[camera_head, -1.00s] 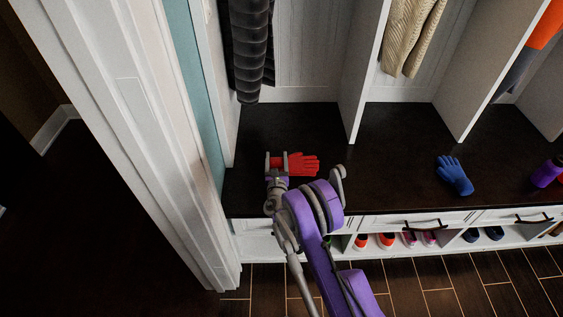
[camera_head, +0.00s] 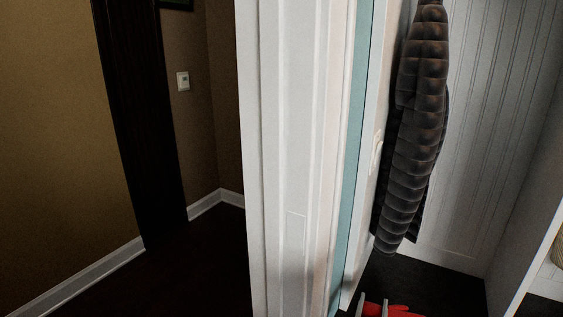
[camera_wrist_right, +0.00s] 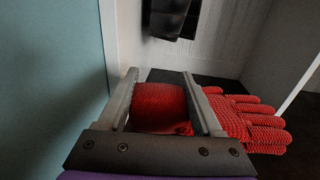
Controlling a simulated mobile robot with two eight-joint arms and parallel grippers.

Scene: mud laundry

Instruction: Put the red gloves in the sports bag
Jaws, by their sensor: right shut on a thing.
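A red knitted glove (camera_wrist_right: 158,103) is held between the two fingers of my right gripper (camera_wrist_right: 165,90) in the right wrist view. Its cuff is between the fingers and its finger end sticks out to the right. In the head view only the tips of my right gripper (camera_head: 373,308) and a bit of the red glove (camera_head: 398,311) show at the bottom edge. My left gripper is out of view. The sports bag is not in view.
A white door frame (camera_head: 285,150) stands in the middle of the head view. A dark quilted jacket (camera_head: 415,130) hangs in the cubby above the dark bench top (camera_head: 430,283). A dark-floored room with tan walls (camera_head: 60,130) lies left of the frame.

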